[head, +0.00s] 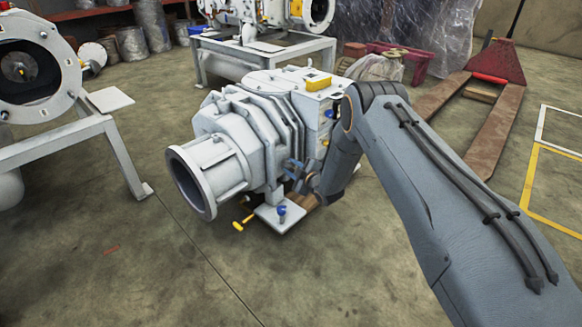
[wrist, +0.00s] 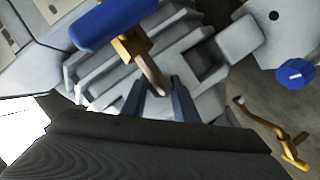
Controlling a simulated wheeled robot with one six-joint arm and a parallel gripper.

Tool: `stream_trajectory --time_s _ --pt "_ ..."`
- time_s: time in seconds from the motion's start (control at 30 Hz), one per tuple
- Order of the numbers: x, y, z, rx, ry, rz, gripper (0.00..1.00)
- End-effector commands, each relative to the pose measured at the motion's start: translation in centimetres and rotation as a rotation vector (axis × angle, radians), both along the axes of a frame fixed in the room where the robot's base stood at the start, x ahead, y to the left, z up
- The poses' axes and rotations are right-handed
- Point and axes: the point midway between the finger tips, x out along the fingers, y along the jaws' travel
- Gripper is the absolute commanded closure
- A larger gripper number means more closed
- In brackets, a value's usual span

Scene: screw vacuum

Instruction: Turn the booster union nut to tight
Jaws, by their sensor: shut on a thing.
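The pump (head: 250,130) is a pale grey ribbed machine in the middle of the head view. My gripper (head: 296,172) is low at its right side, small and partly hidden by my wrist. In the wrist view my gripper's two blue-grey fingers (wrist: 158,103) stand either side of a short metal stem (wrist: 152,76) below a brass fitting (wrist: 130,45). A blue handle (wrist: 112,20) lies across that fitting. The fingers are shut on what appears to be the booster union nut; their contact with it is mostly hidden, and its tightness cannot be told.
A blue knob (wrist: 295,74) sits on the pale foot plate, and a brass pipe (wrist: 272,125) lies lower right. The yellow-handled part (head: 242,224) juts near the floor. A grey stand (head: 75,140) is at left. Floor in front is clear.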

Motion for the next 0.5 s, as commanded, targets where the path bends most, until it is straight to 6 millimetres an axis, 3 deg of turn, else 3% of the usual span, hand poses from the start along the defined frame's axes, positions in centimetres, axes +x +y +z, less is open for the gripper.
stream_trajectory --time_s 0.5 --pt "-0.06 0.02 -0.05 0.035 0.046 0.001 0.96"
